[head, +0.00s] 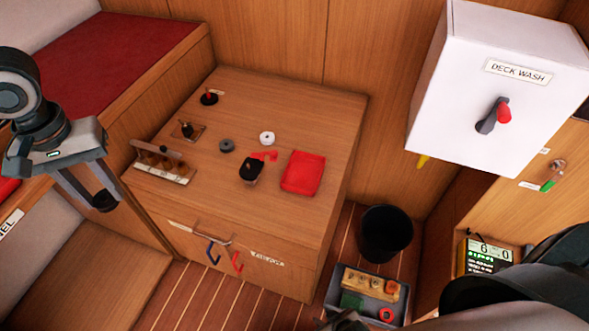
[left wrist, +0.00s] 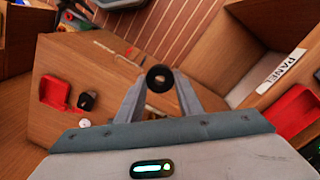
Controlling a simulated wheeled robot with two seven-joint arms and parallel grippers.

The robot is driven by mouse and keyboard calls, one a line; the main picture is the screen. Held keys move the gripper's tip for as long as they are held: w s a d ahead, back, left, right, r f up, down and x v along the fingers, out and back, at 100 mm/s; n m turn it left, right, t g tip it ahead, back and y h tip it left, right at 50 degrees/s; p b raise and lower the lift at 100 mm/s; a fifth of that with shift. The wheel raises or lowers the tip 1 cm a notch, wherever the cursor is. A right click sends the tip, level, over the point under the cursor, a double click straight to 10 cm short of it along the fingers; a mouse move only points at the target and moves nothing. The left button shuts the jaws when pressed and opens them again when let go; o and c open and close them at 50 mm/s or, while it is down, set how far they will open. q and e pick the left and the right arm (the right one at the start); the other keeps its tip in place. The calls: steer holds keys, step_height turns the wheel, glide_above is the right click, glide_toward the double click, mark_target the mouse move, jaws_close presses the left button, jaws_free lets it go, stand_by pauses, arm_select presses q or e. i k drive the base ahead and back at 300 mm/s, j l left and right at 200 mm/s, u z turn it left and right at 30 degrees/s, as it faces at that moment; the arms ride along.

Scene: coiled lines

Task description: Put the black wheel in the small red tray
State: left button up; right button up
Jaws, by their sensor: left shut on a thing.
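My left gripper (head: 104,196) is shut on the black wheel (head: 104,201) at the left of the head view. In the left wrist view the black wheel (left wrist: 160,78) sits between the fingertips, its hole facing the camera. The gripper is left of the wooden cabinet's top, apart from the small red tray. The small red tray (head: 303,172) lies on the right part of the cabinet top; it also shows at the left of the left wrist view (left wrist: 55,92). My right gripper is not in view; only dark parts of my right arm show.
On the cabinet top (head: 300,110) are a grey wheel (head: 227,146), a white wheel (head: 267,138), a black object (head: 251,170) beside a red piece, and a slotted rack (head: 162,164). A black bin (head: 385,233) and grey crate (head: 335,287) stand on the floor. A white box (head: 490,85) juts out right.

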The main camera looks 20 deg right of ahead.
mark_target(304, 175)
steer(key=i+z, duration=0.1)
steer(key=z, duration=0.35)
steer(key=i+z, duration=0.15)
steer(key=z, duration=0.25)
steer(key=i+z, duration=0.1)
steer(key=z, duration=0.35)
